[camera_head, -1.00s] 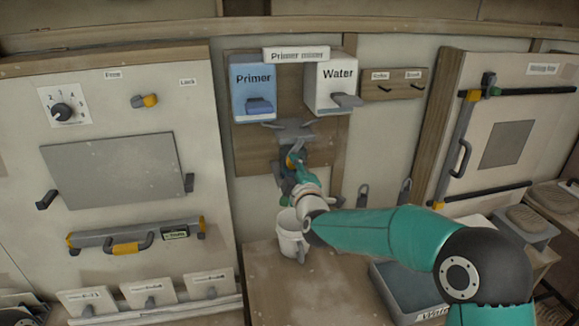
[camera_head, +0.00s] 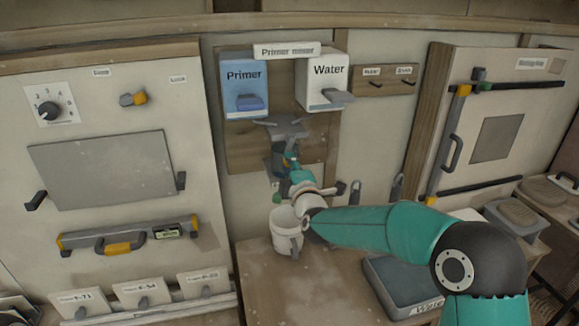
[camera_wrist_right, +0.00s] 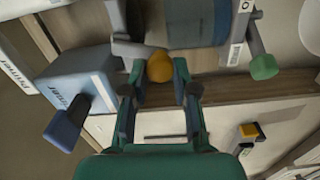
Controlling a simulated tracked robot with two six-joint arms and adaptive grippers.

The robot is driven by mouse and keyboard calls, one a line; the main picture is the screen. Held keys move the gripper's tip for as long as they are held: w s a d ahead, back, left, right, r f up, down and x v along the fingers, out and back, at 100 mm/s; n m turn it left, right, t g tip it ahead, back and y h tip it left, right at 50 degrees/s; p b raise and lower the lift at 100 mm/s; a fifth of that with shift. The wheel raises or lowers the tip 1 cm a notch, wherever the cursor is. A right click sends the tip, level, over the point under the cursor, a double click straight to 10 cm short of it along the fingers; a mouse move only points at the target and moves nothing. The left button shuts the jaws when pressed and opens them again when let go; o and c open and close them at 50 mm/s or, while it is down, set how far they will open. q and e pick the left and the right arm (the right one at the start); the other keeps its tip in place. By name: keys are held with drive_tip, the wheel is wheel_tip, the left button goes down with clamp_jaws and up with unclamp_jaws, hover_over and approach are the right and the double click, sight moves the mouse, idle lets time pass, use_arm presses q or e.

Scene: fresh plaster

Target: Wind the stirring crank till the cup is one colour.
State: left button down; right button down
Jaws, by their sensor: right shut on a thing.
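The primer mixer's grey bracket (camera_head: 285,127) is on a wooden board between the Primer and Water dispensers. A dark grey cup-like body (camera_wrist_right: 190,22) shows beside the crank in the right wrist view; its contents are hidden, so I cannot tell their colour. The crank's round orange-yellow knob (camera_wrist_right: 159,66) is between my right gripper's fingertips (camera_wrist_right: 160,76). My right gripper (camera_head: 291,163) is shut on that knob in front of the mixer in the head view, where gripper and arm cover most of the crank. My left gripper is not in view.
The blue Primer dispenser (camera_head: 243,85) and white Water dispenser (camera_head: 322,78) hang above. A white mug-like container (camera_head: 285,230) stands on the wooden bench below my right wrist. A grey Water tray (camera_head: 405,287) lies to its right. A green-tipped lever (camera_wrist_right: 262,60) is beside the gripper.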

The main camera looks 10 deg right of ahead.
drive_tip(key=c, duration=1)
unclamp_jaws()
drive_tip(key=shift+a+f, duration=0.1)
drive_tip(key=shift+f, duration=0.1)
drive_tip(key=shift+o, duration=0.5)
drive_tip(key=shift+r, duration=0.1)
drive_tip(key=shift+s, duration=0.2)
drive_tip(key=s, duration=1.1)
drive_tip(key=shift+s+d, duration=0.25)
drive_tip(key=shift+s, duration=0.05)
